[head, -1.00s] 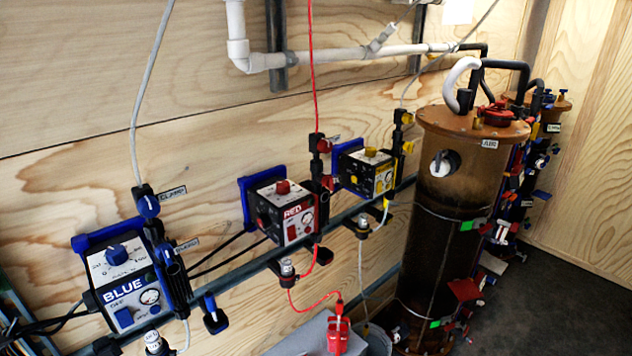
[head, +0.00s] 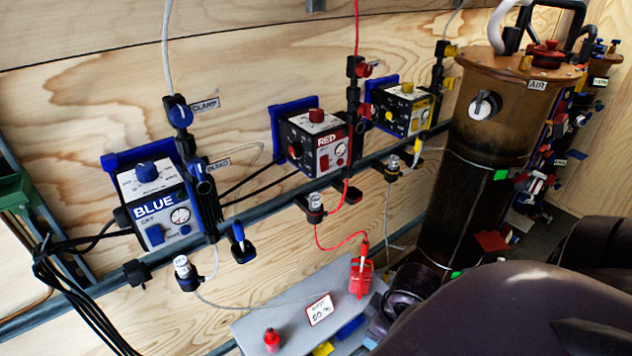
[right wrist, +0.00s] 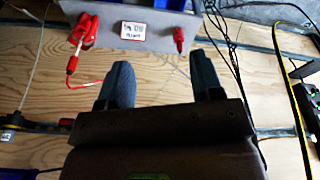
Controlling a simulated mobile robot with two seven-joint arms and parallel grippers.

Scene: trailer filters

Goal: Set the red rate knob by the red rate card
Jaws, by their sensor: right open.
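The red pump box (head: 320,148) is mounted on the wall rail between the blue and yellow boxes. Its red knob (head: 317,115) stands on the dial face on top; its setting is too small to read. A small white card with a red border (head: 320,308) lies on the grey shelf; its text is not clearly legible. The card also shows upside down in the right wrist view (right wrist: 133,31). My right gripper (right wrist: 162,75) is open and empty, its two fingers apart, with the shelf and card beyond the fingertips. My left gripper is not in view.
Blue (head: 160,208) and yellow (head: 405,108) boxes flank the red one. A brown column (head: 490,150) stands to the right. Cables hang along the rail.

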